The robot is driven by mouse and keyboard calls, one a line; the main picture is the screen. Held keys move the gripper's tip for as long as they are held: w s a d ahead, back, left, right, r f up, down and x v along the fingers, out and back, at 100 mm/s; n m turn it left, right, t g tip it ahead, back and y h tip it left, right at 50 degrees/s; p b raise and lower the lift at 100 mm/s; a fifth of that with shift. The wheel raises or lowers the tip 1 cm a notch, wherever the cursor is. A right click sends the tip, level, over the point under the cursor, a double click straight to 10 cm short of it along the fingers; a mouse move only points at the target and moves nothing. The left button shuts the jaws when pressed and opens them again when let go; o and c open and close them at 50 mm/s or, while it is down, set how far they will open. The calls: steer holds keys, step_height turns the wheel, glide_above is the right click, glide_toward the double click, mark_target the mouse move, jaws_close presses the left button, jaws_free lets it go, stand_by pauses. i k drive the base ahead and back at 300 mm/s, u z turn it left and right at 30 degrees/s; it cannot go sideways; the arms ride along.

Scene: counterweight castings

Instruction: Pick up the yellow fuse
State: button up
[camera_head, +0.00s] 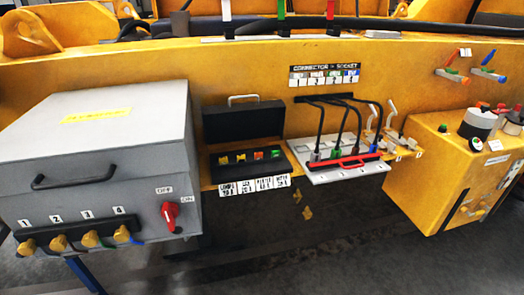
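An open black case (243,124) stands on a yellow ledge in the middle of the view, its lid raised at the back. A row of small coloured fuses lies in its tray. A yellow fuse (223,160) appears at the left of the row, with other yellow to orange pieces beside it and a green fuse (275,154) at the right end. The pieces are too small to tell their exact colours apart. My gripper is not in view.
A grey box (95,140) with a red switch (170,214) and yellow plugs stands at left. A white socket board (345,170) with black cables and a red handle is right of the case. A yellow cabinet (440,165) stands farther right. White labels (254,186) hang below the case.

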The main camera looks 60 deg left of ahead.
mark_target(241, 158)
steer(key=u, duration=0.25)
steer(key=k, duration=0.8)
steer(key=u, duration=0.95)
steer(key=i, duration=1)
steer(key=u, duration=0.05)
